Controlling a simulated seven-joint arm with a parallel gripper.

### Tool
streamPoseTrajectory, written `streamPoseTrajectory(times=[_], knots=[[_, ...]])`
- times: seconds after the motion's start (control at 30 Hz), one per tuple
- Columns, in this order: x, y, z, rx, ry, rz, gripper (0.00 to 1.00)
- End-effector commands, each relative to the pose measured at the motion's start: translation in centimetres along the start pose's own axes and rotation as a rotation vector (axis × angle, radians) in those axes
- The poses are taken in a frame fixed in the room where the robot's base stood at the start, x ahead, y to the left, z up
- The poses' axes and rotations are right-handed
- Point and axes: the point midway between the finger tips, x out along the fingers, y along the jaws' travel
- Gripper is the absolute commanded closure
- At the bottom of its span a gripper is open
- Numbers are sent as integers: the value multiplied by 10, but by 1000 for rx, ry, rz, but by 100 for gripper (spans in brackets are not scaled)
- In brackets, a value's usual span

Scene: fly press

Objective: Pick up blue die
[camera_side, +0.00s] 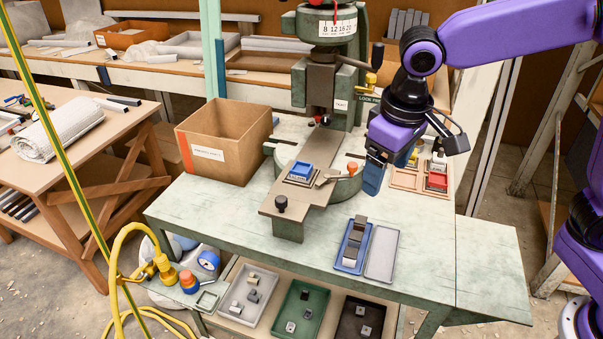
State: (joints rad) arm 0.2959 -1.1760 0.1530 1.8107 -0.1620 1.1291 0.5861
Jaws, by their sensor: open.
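A small blue block (302,170), which looks like the blue die, sits on a dark stepped base on the flat slide (315,195) of the green press (320,70). My gripper (374,178) points down over the right of the press table, to the right of the blue block and apart from it. Its blue fingers hide part of the wooden rack (404,181) behind them. The rack holds a red block (437,181) and a yellow piece (412,158). The gripper is open; I see nothing held in it, though the gap between its fingers is hard to make out.
A cardboard box (225,145) stands left of the press. A blue tray (352,248) with grey blocks and a grey tray (382,254) lie at the table's front. An orange-tipped lever (352,169) stands beside the slide. Bare table (425,235) lies at right.

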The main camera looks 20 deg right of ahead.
Motion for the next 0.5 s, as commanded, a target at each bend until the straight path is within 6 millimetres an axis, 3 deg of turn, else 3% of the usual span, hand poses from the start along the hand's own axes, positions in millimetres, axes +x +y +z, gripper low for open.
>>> streamPoseTrajectory(times=[0.03,0.2,0.5], knots=[[0,-5,-20,60,5,13,21],[1,-13,-80,275,32,55,21],[9,-15,-167,665,92,128,21]])
